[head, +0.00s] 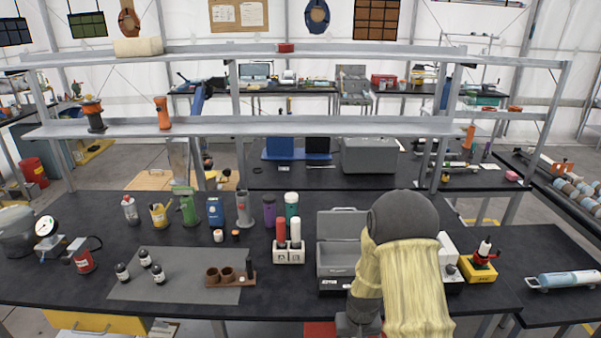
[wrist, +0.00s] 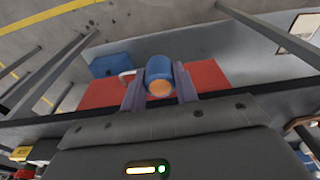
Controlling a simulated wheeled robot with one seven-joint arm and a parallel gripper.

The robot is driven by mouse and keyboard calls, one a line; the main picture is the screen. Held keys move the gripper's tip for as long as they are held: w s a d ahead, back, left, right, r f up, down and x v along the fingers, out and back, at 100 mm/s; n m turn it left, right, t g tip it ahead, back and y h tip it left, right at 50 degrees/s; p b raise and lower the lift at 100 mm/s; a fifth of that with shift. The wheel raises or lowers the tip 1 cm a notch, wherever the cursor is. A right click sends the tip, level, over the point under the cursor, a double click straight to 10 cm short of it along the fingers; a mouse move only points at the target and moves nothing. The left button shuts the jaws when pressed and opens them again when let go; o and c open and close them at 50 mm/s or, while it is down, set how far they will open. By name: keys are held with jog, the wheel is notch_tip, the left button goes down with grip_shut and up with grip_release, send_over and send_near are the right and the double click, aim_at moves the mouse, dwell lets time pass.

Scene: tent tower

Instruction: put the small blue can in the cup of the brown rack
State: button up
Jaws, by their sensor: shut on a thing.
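The small blue can (wrist: 158,68) shows in the wrist view, with an orange round end facing the camera. My gripper (wrist: 159,88) is shut on it, one finger on each side. In the head view my arm hangs at the front right of the bench; its sleeve hides part of the scene, and I cannot make out the can there. The brown rack (head: 232,282) stands on a grey mat on the bench, left of my arm. It has brown cups (head: 213,274) and a dark upright piece at its right end. My gripper is well apart from the rack.
Small dark bottles (head: 145,258) stand on the grey mat (head: 185,292) left of the rack. A white block with red and white cylinders (head: 288,252) and an open grey box (head: 338,262) stand between rack and arm. A shelf (head: 250,126) spans behind.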

jog(key=f, duration=0.1)
jog(key=s+f, duration=0.1)
jog(key=f, duration=0.3)
jog(key=shift+s+d+f, duration=0.15)
jog(key=shift+d+f, duration=0.05)
jog(key=shift+d, duration=0.2)
